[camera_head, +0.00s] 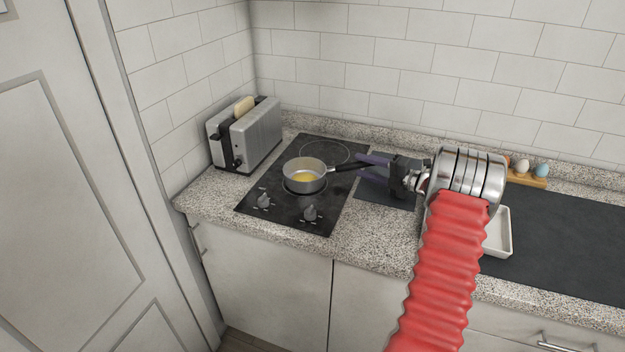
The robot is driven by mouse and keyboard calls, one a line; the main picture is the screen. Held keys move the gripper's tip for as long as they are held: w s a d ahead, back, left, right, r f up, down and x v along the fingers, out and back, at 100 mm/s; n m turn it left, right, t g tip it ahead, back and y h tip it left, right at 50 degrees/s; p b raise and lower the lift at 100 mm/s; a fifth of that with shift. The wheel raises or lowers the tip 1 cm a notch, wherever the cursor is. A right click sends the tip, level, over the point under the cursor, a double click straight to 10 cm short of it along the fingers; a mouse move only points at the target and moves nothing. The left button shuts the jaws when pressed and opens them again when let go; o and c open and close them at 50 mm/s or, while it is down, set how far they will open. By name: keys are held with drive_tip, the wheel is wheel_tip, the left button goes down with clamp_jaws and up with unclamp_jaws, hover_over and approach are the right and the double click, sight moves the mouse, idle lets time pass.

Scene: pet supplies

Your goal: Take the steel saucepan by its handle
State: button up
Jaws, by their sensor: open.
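The steel saucepan (304,182) stands on the black hob (272,209), with something yellow inside. Its black handle (347,168) points right, towards my gripper. My gripper (366,168) is open, with its purple fingers one above the other in the picture around the handle's outer part. The handle's end seems to lie between the fingers, but I cannot tell whether they touch it or are at the same height. The gripper's body hides the area just behind the handle's end.
A steel toaster (253,138) with a bread slice (243,106) stands at the left by the wall. A white tray (499,240) lies partly behind my red arm. A wooden holder (538,182) with eggs stands at the back right. The dark surface (570,235) at right is clear.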

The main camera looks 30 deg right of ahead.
drive_tip(key=x, duration=0.3)
drive_tip(key=shift+w+a+f, duration=0.1)
drive_tip(key=shift+a, duration=0.05)
idle(0.4)
clamp_jaws()
idle(0.3)
